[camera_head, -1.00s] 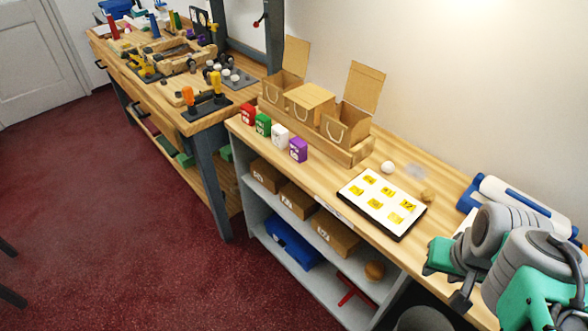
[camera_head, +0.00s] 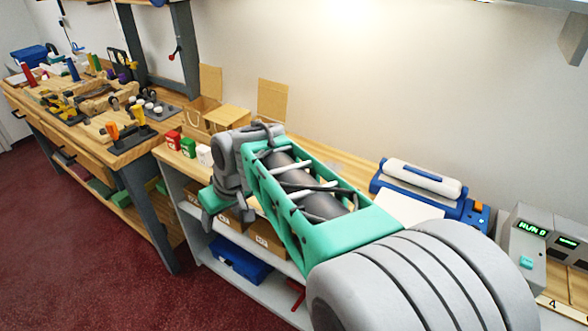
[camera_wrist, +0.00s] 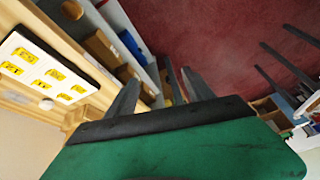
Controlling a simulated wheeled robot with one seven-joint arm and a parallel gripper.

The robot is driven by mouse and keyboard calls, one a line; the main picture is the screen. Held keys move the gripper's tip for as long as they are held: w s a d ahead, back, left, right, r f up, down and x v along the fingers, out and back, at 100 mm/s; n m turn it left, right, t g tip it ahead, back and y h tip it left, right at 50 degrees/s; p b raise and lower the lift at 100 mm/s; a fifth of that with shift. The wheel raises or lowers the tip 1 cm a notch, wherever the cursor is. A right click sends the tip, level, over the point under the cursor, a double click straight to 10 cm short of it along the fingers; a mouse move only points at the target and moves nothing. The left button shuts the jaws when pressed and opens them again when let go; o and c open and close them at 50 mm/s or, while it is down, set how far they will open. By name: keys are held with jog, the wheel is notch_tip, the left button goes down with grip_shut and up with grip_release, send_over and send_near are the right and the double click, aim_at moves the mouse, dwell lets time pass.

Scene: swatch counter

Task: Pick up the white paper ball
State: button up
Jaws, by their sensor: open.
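The white paper ball (camera_wrist: 46,104) is a small pale ball at the left of the wrist view, on the wooden counter beside a white swatch board (camera_wrist: 40,68) with several yellow swatches. In the head view my arm hides both ball and board. My gripper (camera_wrist: 160,92) is open, with its two dark fingers apart and nothing between them. It points past the counter's front edge toward the shelves and red floor, with the ball off to the left of the fingers.
Open boxes (camera_head: 228,117) and small coloured cartons (camera_head: 188,147) stand on the counter. A blue-and-white roller device (camera_head: 421,185) and a grey unit with green displays (camera_head: 538,250) stand to the right. Below are shelves with a blue bin (camera_head: 240,260).

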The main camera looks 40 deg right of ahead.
jog(key=w+d+t+y, duration=0.1)
jog(key=w+d+t, duration=0.1)
jog(key=w+d, duration=0.9)
jog(key=w+d+f+t, duration=0.1)
jog(key=d+f, duration=0.1)
jog(key=d, duration=0.4)
jog(key=w+d+f+n+y, duration=0.1)
jog(key=d+f, duration=0.1)
jog(key=d, duration=0.5)
jog(key=w+d+f+n+t, duration=0.1)
jog(key=d+f, duration=0.1)
jog(key=d, duration=0.5)
jog(key=shift+w+t, duration=0.1)
jog(key=shift+t, duration=0.2)
jog(key=s+d+f, duration=0.1)
jog(key=d, duration=0.2)
jog(key=s+d+f+t, duration=0.1)
jog(key=s+d, duration=0.1)
jog(key=d, duration=0.1)
jog(key=s+d+f+t+y, duration=0.1)
jog(key=s+d, duration=0.1)
jog(key=d, duration=0.1)
jog(key=shift+s+d+f+n, duration=0.15)
jog(key=shift+d+f+n, duration=0.15)
jog(key=shift+d+f, duration=0.1)
jog(key=shift+f+t, duration=0.2)
jog(key=shift+t, duration=0.2)
jog(key=p+x, duration=0.2)
jog(key=x, duration=0.5)
jog(key=shift+f, duration=0.25)
